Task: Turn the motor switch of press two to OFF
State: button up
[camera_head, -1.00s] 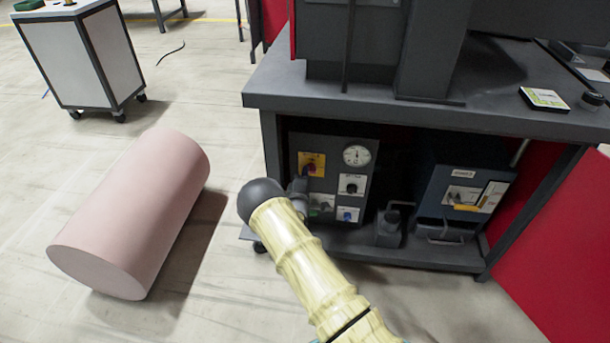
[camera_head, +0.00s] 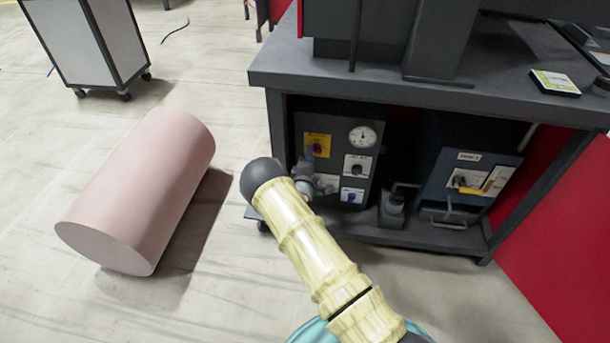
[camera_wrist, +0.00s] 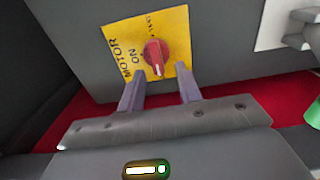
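The motor switch is a red knob (camera_wrist: 155,52) with a white pointer line, on a yellow plate (camera_wrist: 114,36) lettered MOTOR and ON. Further lettering by the knob is too small to read surely. In the camera_head view the yellow plate (camera_head: 326,138) is on the upper left of the dark control panel under the bench. My gripper (camera_wrist: 160,82) is open and empty, its two fingers apart in front of the knob, one to each side of it. I see no clear contact with the knob. My arm hides part of the panel in the camera_head view.
The panel (camera_head: 338,128) also carries a gauge (camera_head: 362,137) and other switches. A blue box (camera_head: 440,160) with a yellow handle stands to its right. The benchtop (camera_head: 400,88) overhangs the panel. A pink cylinder (camera_head: 140,195) lies on the floor at left.

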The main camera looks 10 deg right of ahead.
jog(key=p+v, duration=0.5)
jog(key=v, duration=1.1)
jog(key=shift+s, duration=0.35)
jog(key=shift+w+r, duration=0.1)
notch_tip(320, 180, up, 11)
jog(key=s+d+m+g+y, duration=0.2)
jog(key=d+m+g+y, duration=0.1)
jog(key=m+g, duration=0.65)
jog(key=s+d+r+m+g+y+p, duration=0.1)
jog(key=s+d+r+m+g, duration=0.15)
jog(key=s+r, duration=0.65)
jog(key=s+d+r+m+g+y+p, duration=0.1)
jog(key=s+d+r+m+g+y, duration=0.15)
jog(key=s+r, duration=0.7)
jog(key=w+a+p+v, duration=0.1)
jog(key=w+p+v, duration=0.1)
jog(key=p+v, duration=1.4)
jog(key=w+a+r+p+v, duration=0.1)
jog(key=w+p+v, duration=0.1)
jog(key=p+v, duration=1.5)
jog(key=a+h+p, duration=0.1)
jog(key=p, duration=0.2)
jog(key=shift+a, duration=0.2)
